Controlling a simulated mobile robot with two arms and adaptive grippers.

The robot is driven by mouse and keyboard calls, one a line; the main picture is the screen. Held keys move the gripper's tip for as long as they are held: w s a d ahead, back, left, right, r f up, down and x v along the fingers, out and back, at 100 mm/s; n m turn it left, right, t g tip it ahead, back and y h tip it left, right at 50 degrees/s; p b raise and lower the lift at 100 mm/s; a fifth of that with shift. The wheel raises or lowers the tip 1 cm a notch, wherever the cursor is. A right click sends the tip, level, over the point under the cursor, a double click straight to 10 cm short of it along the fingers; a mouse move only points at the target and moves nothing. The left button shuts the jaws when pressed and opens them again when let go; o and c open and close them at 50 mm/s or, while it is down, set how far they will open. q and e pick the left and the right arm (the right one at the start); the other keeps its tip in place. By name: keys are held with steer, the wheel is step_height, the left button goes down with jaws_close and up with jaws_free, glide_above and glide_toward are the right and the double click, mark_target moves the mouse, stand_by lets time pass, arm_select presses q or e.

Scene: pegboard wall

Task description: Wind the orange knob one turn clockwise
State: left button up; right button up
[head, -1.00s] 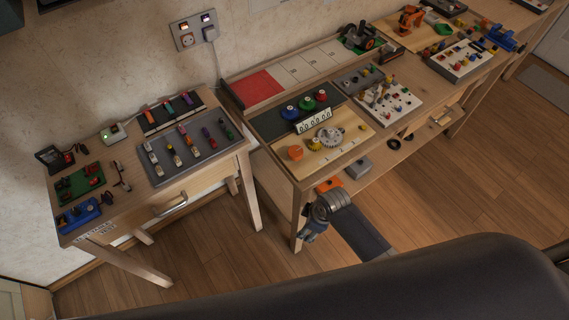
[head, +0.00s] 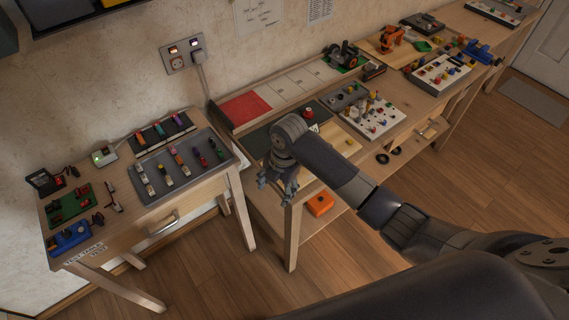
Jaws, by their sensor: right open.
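The orange knob does not show; my right arm covers the part of the board where it sat in the earlier view. A pale wooden strip of that board (head: 343,141) and a red knob (head: 308,113) on the dark panel (head: 257,139) still show beside the arm. My right gripper (head: 277,196) is open and empty, fingers pointing down, over the front left corner of the middle bench as seen here. Its height above the bench cannot be told. My left gripper is out of view.
An orange box (head: 320,204) lies on the bench's lower shelf. A white peg panel (head: 372,117) stands to the right of the board. The left table holds a grey tray (head: 209,171) with several coloured handles. A gap separates the two tables.

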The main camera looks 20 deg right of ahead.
steer(key=w+d+r+n+h, duration=0.1)
steer(key=w+d+r+n, duration=0.4)
steer(key=w+r+n, duration=0.45)
steer(key=shift+m+g, duration=0.4)
steer(key=shift+m, duration=0.25)
steer(key=f, duration=0.3)
steer(key=s+f+p, duration=0.1)
steer(key=f, duration=0.2)
steer(key=s+f, duration=0.1)
steer(key=f, duration=0.2)
steer(key=shift+s+a+f, duration=0.1)
steer(key=shift+a+f, duration=0.05)
steer(key=shift+f, duration=0.1)
steer(key=c, duration=1.1)
